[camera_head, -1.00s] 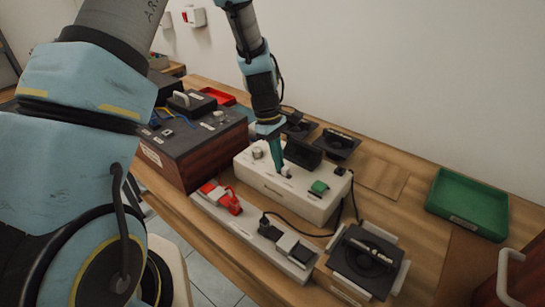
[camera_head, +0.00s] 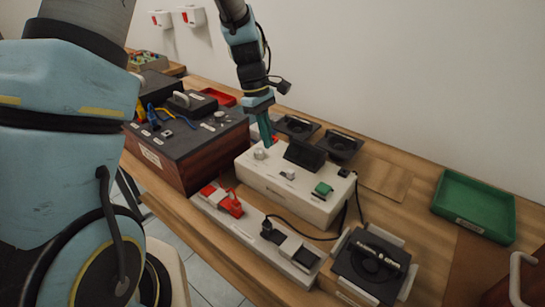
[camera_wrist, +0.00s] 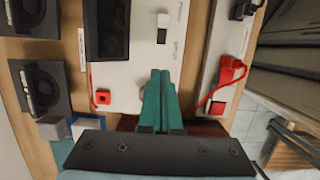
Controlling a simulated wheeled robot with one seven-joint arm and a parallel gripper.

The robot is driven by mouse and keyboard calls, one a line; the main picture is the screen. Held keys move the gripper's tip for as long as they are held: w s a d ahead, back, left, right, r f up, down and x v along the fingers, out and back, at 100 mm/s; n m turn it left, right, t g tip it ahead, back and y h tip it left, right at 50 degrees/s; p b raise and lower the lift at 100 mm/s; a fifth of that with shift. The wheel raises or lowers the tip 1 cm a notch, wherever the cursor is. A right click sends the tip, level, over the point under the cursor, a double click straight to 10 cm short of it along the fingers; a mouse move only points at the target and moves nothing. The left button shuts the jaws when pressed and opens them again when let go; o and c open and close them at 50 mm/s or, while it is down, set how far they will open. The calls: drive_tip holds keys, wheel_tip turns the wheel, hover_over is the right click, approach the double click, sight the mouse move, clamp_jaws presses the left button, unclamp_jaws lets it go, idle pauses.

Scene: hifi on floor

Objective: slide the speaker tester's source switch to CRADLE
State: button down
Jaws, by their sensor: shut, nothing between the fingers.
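The speaker tester (camera_head: 270,187) is a white box on the bench with a dark tilted screen (camera_head: 305,153), a round knob (camera_head: 259,154) and a green part (camera_head: 323,188). Its source switch (camera_head: 288,174) is a small pale slider on the top. In the wrist view the switch (camera_wrist: 163,20) shows a white cap at one end of a dark slot (camera_wrist: 161,37). Small labels lie beside both ends, too small to read surely. My gripper (camera_head: 272,144) is shut and empty, above the box's back left near the knob, apart from the switch. In the wrist view its teal fingers (camera_wrist: 160,72) partly cover the knob.
A dark-topped wooden unit (camera_head: 190,145) stands left of the tester. A white strip with a red plug (camera_head: 228,203) lies in front. Speakers (camera_head: 340,145) lie behind; another sits in a cradle (camera_head: 368,262) at front right. A green tray (camera_head: 475,205) stands at right.

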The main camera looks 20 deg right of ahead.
drive_tip(key=shift+v, duration=2)
drive_tip(key=s+a+r+m+t, duration=0.1)
drive_tip(key=a+m, duration=0.1)
drive_tip(key=a, duration=0.7)
drive_tip(key=s+a+m+t, duration=0.1)
drive_tip(key=s+a+m, duration=0.1)
drive_tip(key=a, duration=0.8)
drive_tip(key=s+a+r+m+t+y, duration=0.1)
drive_tip(key=s+a+m+t, duration=0.1)
drive_tip(key=a, duration=0.8)
drive_tip(key=shift+s+a+r+m, duration=0.2)
drive_tip(key=shift+r+m, duration=0.15)
drive_tip(key=shift+m, duration=0.15)
